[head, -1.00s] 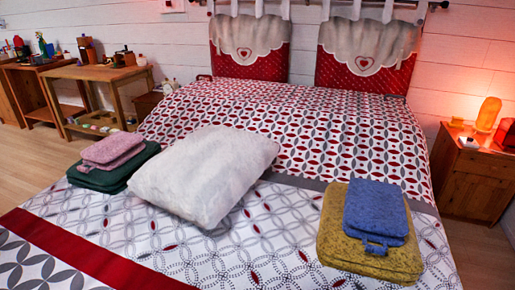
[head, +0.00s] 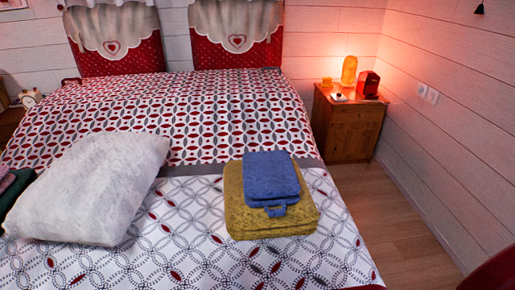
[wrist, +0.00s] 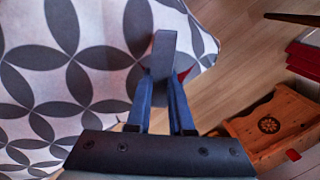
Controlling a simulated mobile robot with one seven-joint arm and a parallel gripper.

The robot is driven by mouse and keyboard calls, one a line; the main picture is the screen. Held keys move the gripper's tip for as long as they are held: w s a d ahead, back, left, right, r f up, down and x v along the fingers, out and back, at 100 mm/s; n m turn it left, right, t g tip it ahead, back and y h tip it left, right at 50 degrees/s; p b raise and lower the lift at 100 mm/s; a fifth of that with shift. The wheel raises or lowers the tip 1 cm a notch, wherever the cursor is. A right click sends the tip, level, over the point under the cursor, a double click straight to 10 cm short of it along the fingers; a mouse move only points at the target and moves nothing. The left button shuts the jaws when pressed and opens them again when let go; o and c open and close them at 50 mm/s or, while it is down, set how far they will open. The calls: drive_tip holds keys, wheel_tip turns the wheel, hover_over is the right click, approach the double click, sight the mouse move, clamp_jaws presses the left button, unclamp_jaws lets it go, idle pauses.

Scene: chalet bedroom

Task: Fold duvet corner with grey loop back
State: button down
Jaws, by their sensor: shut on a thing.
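The duvet (head: 180,262) covers the bed, with a red and grey pattern at the head end and a white section with ring patterns nearer me. In the wrist view, a duvet corner (wrist: 95,60) with grey petal shapes lies at the left and top. A grey loop (wrist: 164,50) stands at this corner. My gripper (wrist: 162,82) has blue fingers on either side of the loop and is shut on it. The gripper and the loop are not visible in the head view.
A white cushion (head: 90,188), a yellow folded towel (head: 270,222) and a blue one (head: 271,180) on top lie on the bed. A nightstand (head: 347,132) stands right of it. A wooden chest (wrist: 262,130) is at the wrist view's right. Wooden floor (head: 395,215) lies right of the bed.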

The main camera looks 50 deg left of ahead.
drive_tip(key=shift+s+a+r+h, duration=0.1)
drive_tip(key=shift+a+r+h, duration=0.2)
drive_tip(key=shift+a, duration=0.15)
drive_tip(key=shift+s+a+r+h, duration=0.1)
drive_tip(key=shift+a+r+h, duration=0.2)
drive_tip(key=shift+a, duration=0.15)
drive_tip(key=shift+f, duration=0.1)
